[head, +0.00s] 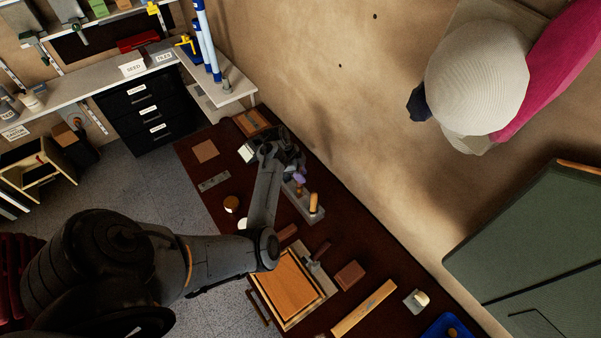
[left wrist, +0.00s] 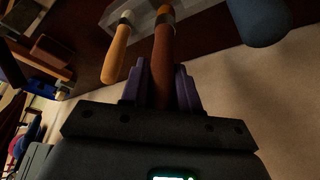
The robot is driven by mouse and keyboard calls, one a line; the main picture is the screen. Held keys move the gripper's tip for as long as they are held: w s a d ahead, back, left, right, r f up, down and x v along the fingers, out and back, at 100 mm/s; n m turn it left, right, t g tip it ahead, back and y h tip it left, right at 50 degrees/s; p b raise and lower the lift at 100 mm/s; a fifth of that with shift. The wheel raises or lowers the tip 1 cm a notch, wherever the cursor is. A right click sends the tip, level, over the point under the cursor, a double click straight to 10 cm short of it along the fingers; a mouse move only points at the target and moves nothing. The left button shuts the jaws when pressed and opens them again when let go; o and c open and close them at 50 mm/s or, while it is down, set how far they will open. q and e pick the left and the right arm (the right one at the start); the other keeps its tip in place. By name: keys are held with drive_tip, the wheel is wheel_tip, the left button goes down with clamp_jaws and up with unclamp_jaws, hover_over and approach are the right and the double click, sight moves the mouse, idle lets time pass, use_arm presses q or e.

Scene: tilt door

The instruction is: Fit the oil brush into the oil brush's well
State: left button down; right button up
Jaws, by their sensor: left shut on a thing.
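My left gripper (head: 299,179) is over the dark red bench, beside a grey holder block (head: 301,204). In the left wrist view its purple fingers (left wrist: 161,86) are shut on a reddish-brown handle (left wrist: 161,62), which I take to be the oil brush. The handle's far end has an orange part and reaches toward the pale holder block (left wrist: 146,18). A second tool with a light orange handle (head: 314,202) stands in the block; it also shows in the left wrist view (left wrist: 117,52). The well's opening is hidden, and I cannot tell whether the brush is inside it. My right gripper is not in view.
A wooden tray (head: 293,284) and several wooden blocks lie nearer on the bench. A round jar (head: 231,203) and a metal plate (head: 213,182) lie left of my forearm. The tan wall (head: 330,110) runs along the bench's right edge.

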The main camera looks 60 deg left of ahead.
use_arm(q)
drive_tip(key=shift+f, duration=0.2)
idle(0.6)
drive_tip(key=shift+f+b, duration=1.55)
drive_tip(key=shift+f, duration=1.25)
drive_tip(key=c, duration=0.8)
unclamp_jaws()
drive_tip(key=shift+o, duration=0.2)
drive_tip(key=v, duration=1)
drive_tip(key=shift+s+r, duration=0.2)
drive_tip(key=shift+r, duration=0.15)
drive_tip(key=shift+a, duration=0.1)
